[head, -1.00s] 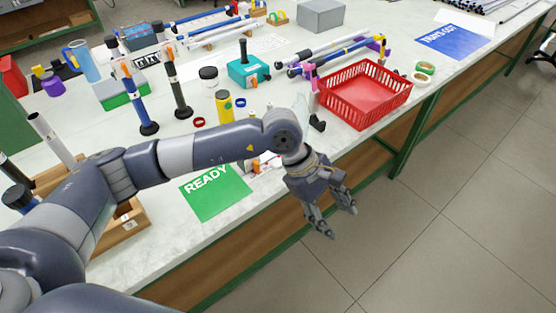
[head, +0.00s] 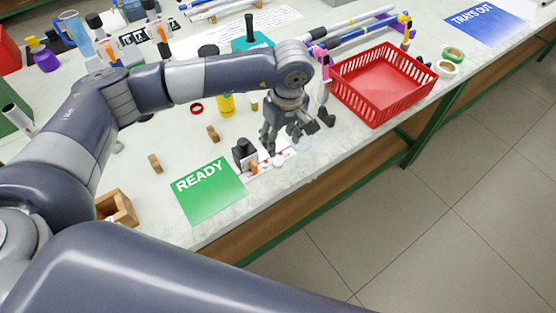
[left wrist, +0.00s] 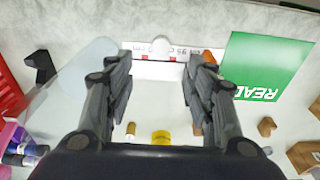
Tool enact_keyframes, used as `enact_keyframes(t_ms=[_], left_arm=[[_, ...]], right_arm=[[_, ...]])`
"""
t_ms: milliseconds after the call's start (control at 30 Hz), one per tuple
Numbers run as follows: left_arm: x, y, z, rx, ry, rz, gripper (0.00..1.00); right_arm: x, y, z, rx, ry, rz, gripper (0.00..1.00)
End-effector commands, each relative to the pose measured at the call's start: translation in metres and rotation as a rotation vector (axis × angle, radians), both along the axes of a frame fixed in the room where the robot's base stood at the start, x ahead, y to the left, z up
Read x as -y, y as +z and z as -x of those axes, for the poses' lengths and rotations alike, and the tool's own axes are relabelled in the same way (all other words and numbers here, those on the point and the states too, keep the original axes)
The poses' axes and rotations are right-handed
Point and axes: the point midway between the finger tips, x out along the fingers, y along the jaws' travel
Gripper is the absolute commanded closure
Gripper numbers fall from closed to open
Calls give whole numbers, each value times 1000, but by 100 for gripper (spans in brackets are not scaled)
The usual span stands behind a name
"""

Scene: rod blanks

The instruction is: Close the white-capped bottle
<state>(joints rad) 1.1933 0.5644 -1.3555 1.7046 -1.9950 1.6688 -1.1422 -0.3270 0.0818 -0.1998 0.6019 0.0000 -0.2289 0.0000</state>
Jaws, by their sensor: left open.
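My left gripper (head: 284,138) is open over the front of the bench, fingers pointing down. A pale see-through body, apparently the bottle (left wrist: 92,60), is just left of the fingers. In the head view it shows faintly (head: 304,144), right of the fingertips. Its mouth cannot be made out. My right gripper is not in view.
A green READY mat (head: 208,190) lies left of the gripper. A black block (head: 244,152) and orange piece stand between them. A red basket (head: 380,85) is to the right. A yellow container (head: 226,105) stands behind. The bench's front edge is close.

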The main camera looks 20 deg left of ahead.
Motion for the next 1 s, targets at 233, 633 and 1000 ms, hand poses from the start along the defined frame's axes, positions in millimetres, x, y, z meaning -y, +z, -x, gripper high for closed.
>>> enact_keyframes(t_ms=[233, 633, 1000], left_arm=[[-3, -38, -1, -5, 0, 0, 50], [-4, -48, -2, -1, -1, 1, 50], [-8, -89, -1, -3, 1, 0, 50]], right_arm=[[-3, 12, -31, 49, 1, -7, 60], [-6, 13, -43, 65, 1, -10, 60], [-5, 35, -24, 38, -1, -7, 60]])
